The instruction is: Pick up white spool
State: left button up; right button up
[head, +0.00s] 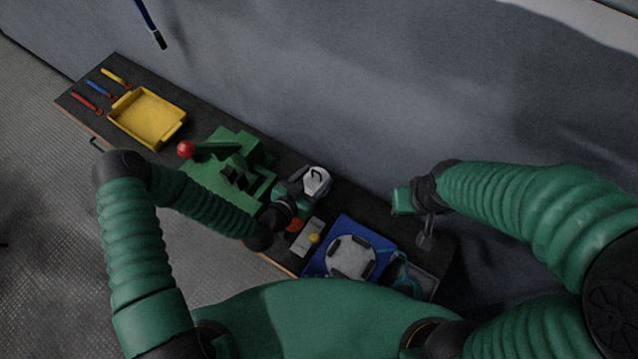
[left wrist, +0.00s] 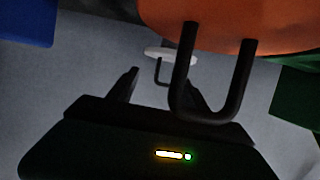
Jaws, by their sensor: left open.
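The white spool (head: 318,179) has a dark wire handle and sits on the dark bench, just beyond my left gripper (head: 300,188) in the head view. In the left wrist view it is a thin white disc (left wrist: 180,54) with a dark hook below it, partly hidden by a nearer handle. My left gripper (left wrist: 162,84) is open, its fingers pointing toward the white spool with nothing held between them. An orange spool (left wrist: 225,22) with a dark U-shaped handle is close to the left wrist camera. My right gripper (head: 425,232) hangs over the bench's right end; its jaw opening is unclear.
A green fixture (head: 225,178) with a red ball (head: 185,149) stands left of my left gripper. A yellow tray (head: 121,104) and screwdrivers lie far left.

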pick_arm(q)
jog(key=shift+w+d+f, duration=0.15)
jog(key=shift+w+d, duration=0.05)
jog(key=shift+d, duration=0.05)
jog(key=shift+w+a, duration=0.15)
jog(key=shift+a, duration=0.7)
jog(key=c, duration=0.5)
jog(key=shift+a, duration=0.1)
jog(key=shift+c, duration=2.4)
jog(key=shift+d, duration=0.2)
jog(key=shift+c, duration=1.2)
jog(key=shift+d, duration=0.5)
grip_shut()
jog(key=shift+a, duration=0.1)
pick_arm(e)
jog(key=shift+w+a+f, duration=0.1)
